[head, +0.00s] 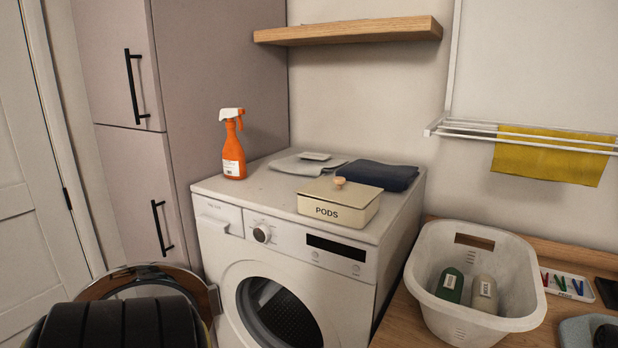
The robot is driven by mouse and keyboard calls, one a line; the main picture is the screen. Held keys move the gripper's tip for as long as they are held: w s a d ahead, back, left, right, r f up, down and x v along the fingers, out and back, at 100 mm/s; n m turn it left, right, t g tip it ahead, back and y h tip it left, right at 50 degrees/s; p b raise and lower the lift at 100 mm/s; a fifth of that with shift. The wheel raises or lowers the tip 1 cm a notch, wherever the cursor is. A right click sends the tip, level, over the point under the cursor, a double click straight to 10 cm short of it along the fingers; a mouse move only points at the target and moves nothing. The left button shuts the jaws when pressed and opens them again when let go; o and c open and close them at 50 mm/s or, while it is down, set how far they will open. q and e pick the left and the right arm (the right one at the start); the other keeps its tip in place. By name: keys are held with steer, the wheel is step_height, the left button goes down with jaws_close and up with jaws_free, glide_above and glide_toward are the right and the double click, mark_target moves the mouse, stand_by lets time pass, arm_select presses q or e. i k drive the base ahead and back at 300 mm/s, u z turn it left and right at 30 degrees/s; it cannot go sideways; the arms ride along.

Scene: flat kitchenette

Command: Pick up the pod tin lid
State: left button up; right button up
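The pod tin (330,211) is a cream box marked PODS on top of the washing machine, near its front right. Its lid (322,190) is cream with a round wooden knob (339,181) and lies on the tin. Neither of my grippers shows in the head view. A dark ribbed part at the bottom left looks like a piece of my own arm.
An orange spray bottle (233,150), a grey cloth (296,164) and a dark folded cloth (375,174) share the washing machine top (262,187). A white basket (445,322) with bottles stands at right. The machine's round door (150,277) hangs open. A wooden shelf (350,31) is above.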

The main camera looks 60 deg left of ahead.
mark_target(336, 189)
steer(key=u, duration=1.1)
steer(key=i, duration=1)
steer(key=u, duration=1.1)
